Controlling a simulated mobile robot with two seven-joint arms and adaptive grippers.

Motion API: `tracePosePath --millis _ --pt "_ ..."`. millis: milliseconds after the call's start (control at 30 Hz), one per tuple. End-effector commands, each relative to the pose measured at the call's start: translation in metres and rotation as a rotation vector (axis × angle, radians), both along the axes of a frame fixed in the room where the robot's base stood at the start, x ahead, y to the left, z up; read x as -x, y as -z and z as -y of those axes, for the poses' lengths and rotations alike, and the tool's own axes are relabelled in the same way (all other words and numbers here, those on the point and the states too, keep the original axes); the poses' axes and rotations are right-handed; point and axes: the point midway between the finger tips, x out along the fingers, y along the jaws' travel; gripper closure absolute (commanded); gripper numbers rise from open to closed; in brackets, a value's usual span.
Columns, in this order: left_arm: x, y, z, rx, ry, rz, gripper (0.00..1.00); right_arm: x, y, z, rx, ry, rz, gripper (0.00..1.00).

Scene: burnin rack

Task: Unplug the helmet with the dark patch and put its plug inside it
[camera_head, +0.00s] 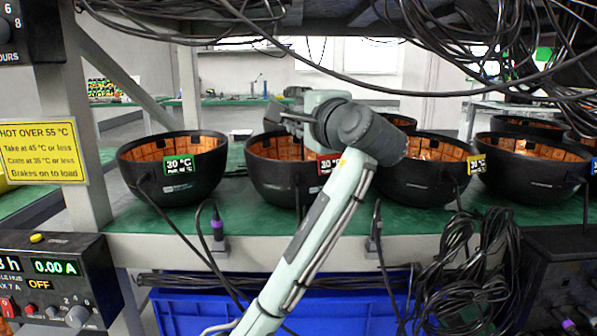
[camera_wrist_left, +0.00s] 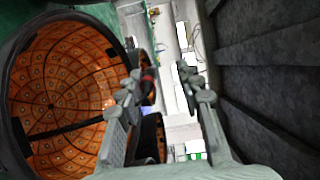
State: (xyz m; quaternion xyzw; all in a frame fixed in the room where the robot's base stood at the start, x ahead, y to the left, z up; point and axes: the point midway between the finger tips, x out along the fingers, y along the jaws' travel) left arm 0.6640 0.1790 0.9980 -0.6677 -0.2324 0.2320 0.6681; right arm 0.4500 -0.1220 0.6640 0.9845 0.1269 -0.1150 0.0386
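Several black bowl-shaped helmets with lit orange linings stand open side up on the green shelf (camera_head: 130,215). They include a green-labelled one (camera_head: 175,180), a red-labelled one (camera_head: 272,185), a yellow-labelled one (camera_head: 425,185) and a blue-labelled one (camera_head: 530,180). I cannot tell which has the dark patch. A purple-collared plug (camera_head: 217,230) stands at the shelf's front edge with a cable. My left gripper (camera_head: 285,115) is above the red-labelled helmet. In the left wrist view its fingers (camera_wrist_left: 162,88) are apart and empty, beside a helmet's tiled lining (camera_wrist_left: 65,75). My right gripper is out of view.
Cable bundles (camera_head: 455,25) hang from the upper shelf, and more cable (camera_head: 460,250) hangs at the front right. A power unit (camera_head: 50,280) sits front left below a yellow warning sign (camera_head: 40,152). A blue bin (camera_head: 180,310) is underneath.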

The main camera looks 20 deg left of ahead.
Motion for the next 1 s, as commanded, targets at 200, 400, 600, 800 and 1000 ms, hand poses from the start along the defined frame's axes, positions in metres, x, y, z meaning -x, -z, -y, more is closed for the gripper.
tracePosePath --millis 200,400,600,800,1000 --pt "0.037 0.0 0.03 0.004 0.004 0.0 0.64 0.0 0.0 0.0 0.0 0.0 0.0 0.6" --pt "0.066 0.001 0.053 0.003 0.004 0.0 0.64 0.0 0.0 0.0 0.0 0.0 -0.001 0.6" --pt "0.081 0.0 0.064 0.001 0.001 -0.001 0.64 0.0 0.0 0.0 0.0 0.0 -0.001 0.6" --pt "0.083 0.0 0.065 0.001 0.0 -0.001 0.64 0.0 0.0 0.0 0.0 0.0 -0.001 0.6" --pt "0.082 0.0 0.065 0.001 0.0 -0.001 0.64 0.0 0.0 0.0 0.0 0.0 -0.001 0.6"
